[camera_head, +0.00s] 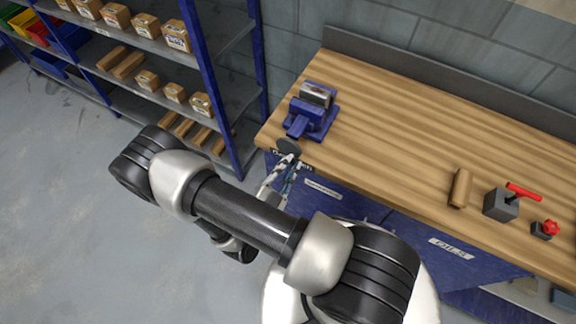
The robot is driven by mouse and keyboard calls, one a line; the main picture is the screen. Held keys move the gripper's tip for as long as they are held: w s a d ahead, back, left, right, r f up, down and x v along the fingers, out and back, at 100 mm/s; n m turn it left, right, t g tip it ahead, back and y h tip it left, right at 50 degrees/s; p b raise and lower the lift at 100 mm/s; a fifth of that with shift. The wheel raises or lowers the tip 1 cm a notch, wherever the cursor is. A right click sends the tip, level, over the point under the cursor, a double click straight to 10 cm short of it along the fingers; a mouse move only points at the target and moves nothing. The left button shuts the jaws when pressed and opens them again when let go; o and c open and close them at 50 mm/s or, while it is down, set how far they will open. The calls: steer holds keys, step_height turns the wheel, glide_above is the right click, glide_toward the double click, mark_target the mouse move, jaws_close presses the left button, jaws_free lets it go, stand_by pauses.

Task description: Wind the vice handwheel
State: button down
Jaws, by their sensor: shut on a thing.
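The blue vice (314,112) stands on the left end of the wooden workbench. Its dark round handwheel (288,147) faces the front edge of the bench. My gripper (288,160) is at the handwheel's near side, shut on part of it. The exact spot where the fingers grip is small and partly hidden. The vice's grey jaws (316,94) show on top.
The wooden bench top (400,130) is clear in the middle. A wooden roller-like piece (460,188), a grey block with a red lever (501,205) and a small red knob (551,228) stand at the right. A blue shelf rack (205,60) with boxes stands close at the left.

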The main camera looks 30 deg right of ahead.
steer(key=shift+r, duration=0.1)
steer(key=shift+r+n, duration=0.1)
steer(key=shift+n, duration=0.5)
steer(key=c, duration=1.6)
jaws_free()
